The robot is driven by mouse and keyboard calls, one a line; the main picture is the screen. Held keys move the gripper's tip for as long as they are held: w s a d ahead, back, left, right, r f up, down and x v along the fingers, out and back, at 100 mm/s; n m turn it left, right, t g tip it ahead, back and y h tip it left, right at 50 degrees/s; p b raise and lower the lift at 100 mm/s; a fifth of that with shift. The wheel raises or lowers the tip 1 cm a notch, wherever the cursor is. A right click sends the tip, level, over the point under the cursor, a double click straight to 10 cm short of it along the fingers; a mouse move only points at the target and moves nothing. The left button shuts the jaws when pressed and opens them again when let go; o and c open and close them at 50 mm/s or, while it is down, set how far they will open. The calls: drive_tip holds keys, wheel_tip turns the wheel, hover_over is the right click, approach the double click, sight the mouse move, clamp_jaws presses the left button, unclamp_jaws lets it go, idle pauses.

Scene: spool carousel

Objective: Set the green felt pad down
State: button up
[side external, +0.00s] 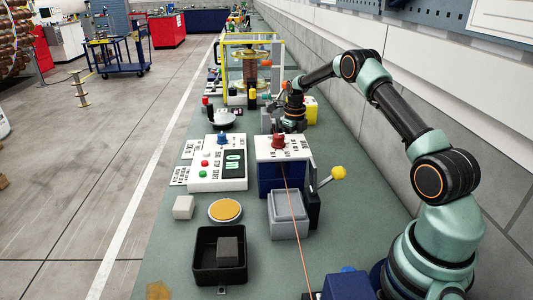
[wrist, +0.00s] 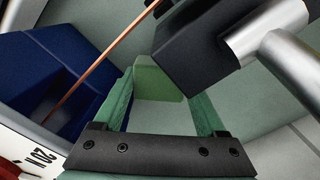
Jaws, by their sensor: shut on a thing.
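The green felt pad (wrist: 153,82) shows in the wrist view as a small green block between the tips of my gripper's green fingers. My gripper (wrist: 160,88) is shut on it. In the side external view my gripper (side external: 289,124) points down at the bench, behind the blue box with the white top and red knob. The pad cannot be made out in that view. I cannot tell whether the pad touches the surface below.
The blue box (side external: 281,178) stands close, with an orange cord (wrist: 97,72) running past. A dark block with a metal rod (wrist: 285,62) is close on the right. A black tray (side external: 205,277), yellow disc (side external: 225,210) and white control panel (side external: 219,178) stand nearer the side camera.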

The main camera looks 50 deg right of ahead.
drive_tip(key=shift+f, duration=1.05)
drive_tip(key=shift+f, duration=0.15)
drive_tip(key=o, duration=0.9)
